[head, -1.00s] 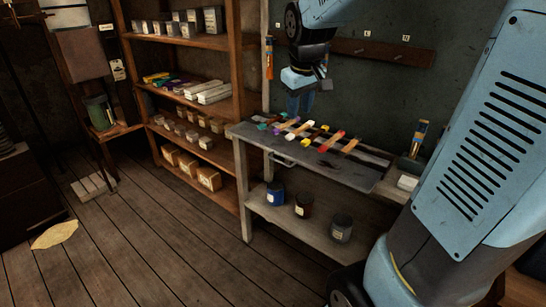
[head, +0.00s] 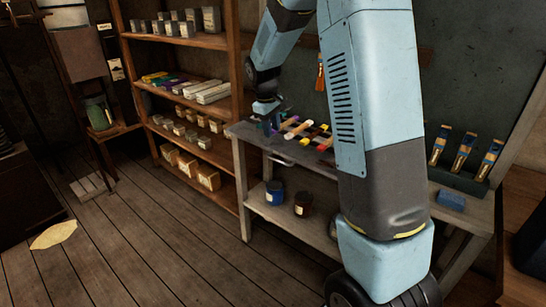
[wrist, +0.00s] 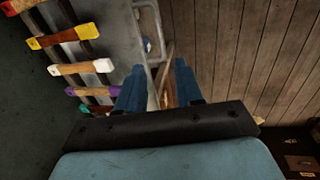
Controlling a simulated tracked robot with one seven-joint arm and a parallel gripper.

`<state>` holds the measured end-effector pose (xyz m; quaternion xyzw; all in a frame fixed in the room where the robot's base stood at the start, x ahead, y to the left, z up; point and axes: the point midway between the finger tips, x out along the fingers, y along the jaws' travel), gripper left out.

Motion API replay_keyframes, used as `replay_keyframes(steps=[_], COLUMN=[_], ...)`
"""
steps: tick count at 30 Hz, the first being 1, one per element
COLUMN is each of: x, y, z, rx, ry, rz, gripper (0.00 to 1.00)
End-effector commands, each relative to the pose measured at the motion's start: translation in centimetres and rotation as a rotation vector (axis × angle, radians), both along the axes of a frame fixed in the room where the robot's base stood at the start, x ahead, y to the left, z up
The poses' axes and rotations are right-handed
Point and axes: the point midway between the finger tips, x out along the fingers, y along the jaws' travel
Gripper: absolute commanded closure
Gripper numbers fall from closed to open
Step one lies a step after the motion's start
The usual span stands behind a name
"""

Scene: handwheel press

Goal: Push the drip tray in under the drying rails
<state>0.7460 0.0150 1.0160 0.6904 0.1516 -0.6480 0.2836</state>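The drip tray (wrist: 116,34) is a flat grey sheet beside the drying rails in the wrist view, with a bent metal handle (wrist: 154,32) on its outer edge. The handle also shows at the bench front in the head view (head: 280,160). The drying rails (wrist: 88,47) are dark strips with several colour-ended wooden pieces lying across them. My gripper (wrist: 157,76) is open, its two blue fingers apart with nothing held between them. It is over the bench's left end in the head view (head: 267,122). The fingertips appear close to the handle; I cannot tell whether they touch it.
My arm hides the middle of the bench. A blue block (head: 450,200) and several upright tools (head: 464,155) are at its right end. A blue pot (head: 275,192) and a dark pot (head: 302,203) stand on its lower shelf. A wooden shelf unit (head: 240,80) stands left.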

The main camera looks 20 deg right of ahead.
Motion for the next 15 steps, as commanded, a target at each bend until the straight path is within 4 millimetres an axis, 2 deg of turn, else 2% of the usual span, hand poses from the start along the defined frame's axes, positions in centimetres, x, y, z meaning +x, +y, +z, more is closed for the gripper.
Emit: replay_keyframes(steps=[15], x=[0.9], y=[-1.4], z=[-8.5], rx=[0.000], ry=[0.003], rz=[-0.002], gripper=[0.64])
